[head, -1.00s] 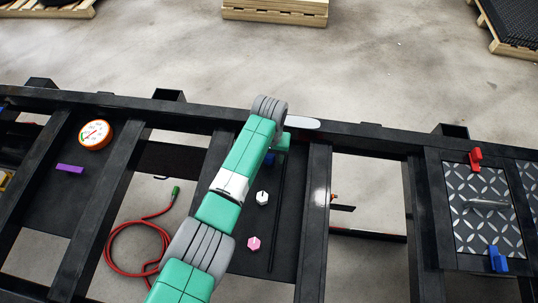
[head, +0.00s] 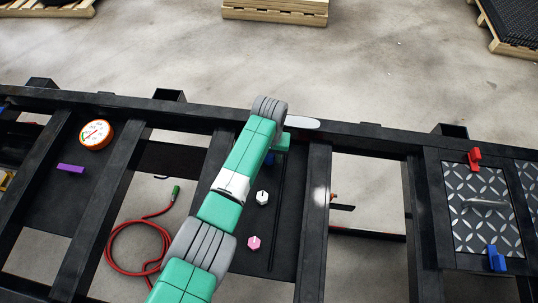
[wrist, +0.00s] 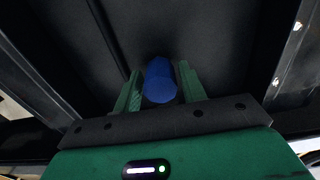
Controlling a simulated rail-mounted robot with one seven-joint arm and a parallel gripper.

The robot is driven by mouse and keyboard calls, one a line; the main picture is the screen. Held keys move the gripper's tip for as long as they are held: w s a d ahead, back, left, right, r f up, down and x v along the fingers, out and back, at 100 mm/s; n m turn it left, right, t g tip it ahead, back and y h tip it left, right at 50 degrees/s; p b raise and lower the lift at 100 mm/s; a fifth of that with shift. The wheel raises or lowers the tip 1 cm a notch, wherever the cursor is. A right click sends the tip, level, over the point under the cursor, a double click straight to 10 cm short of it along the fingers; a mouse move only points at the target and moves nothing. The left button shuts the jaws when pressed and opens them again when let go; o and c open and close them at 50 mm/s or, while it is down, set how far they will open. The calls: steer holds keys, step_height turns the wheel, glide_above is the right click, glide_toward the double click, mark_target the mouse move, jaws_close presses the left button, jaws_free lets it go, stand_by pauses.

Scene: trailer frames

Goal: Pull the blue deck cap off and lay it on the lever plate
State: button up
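The blue deck cap (wrist: 160,85) is a short cylinder on a dark panel, seen in the wrist view between my fingers. In the head view a bit of blue (head: 269,159) shows beside my arm, mostly hidden by it. My gripper (wrist: 161,72) has its green fingers on either side of the cap, with narrow dark gaps beside it; it looks open. In the head view my gripper is largely hidden by the arm. I cannot tell for sure which panel is the lever plate; a small lever (head: 342,207) shows in an opening right of the knob panel.
White (head: 262,198) and pink (head: 254,243) knobs stand by my arm. A gauge (head: 95,135), purple bar (head: 71,168) and red hose (head: 138,243) are left. A diamond plate (head: 476,222) with red (head: 475,158) and blue (head: 497,259) clamps is right. Dark frame rails (head: 314,215) surround openings.

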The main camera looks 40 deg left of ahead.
jaws_close()
steer(key=shift+r+p, duration=2.95)
steer(key=shift+r, duration=0.1)
